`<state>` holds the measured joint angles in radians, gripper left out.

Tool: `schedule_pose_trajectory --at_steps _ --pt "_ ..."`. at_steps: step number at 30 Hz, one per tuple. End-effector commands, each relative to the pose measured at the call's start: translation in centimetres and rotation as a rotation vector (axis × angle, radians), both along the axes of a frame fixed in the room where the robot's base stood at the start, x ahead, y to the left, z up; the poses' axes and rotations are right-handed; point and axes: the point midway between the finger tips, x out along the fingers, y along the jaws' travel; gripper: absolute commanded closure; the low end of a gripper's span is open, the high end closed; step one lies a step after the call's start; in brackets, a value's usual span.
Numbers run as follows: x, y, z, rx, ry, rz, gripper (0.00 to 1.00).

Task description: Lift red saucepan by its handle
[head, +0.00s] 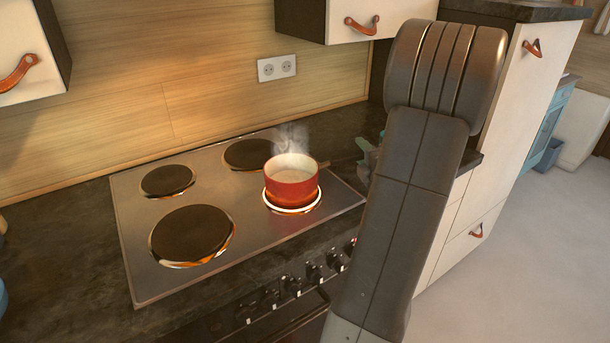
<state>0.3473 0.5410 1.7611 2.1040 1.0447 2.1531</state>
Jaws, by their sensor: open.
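The red saucepan (291,186) stands upright on the front right hotplate, with pale contents and steam rising from it. Its dark handle (338,161) points right, toward my gripper. My gripper (367,157) shows only in part at the left edge of my arm, near the handle's far end. It is open. My arm hides the rest of it, and I cannot tell whether the handle's end lies between the fingers.
The hotplate ring (292,208) under the saucepan glows. The other hotplates on the steel hob (150,280) are empty. Knobs (292,286) line the front edge. A wall cabinet (345,20) hangs above at the back right.

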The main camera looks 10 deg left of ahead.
Motion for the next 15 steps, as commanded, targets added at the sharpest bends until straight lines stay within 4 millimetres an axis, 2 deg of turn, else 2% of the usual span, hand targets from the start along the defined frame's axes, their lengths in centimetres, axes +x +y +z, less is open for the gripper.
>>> schedule_pose_trajectory --at_steps 4,11,15 --pt "1.16 0.62 -0.01 0.000 0.000 0.000 0.56" --pt "1.26 0.63 -0.03 0.000 0.000 -0.001 0.56" --pt "1.25 0.64 -0.02 0.000 0.000 -0.001 0.84"
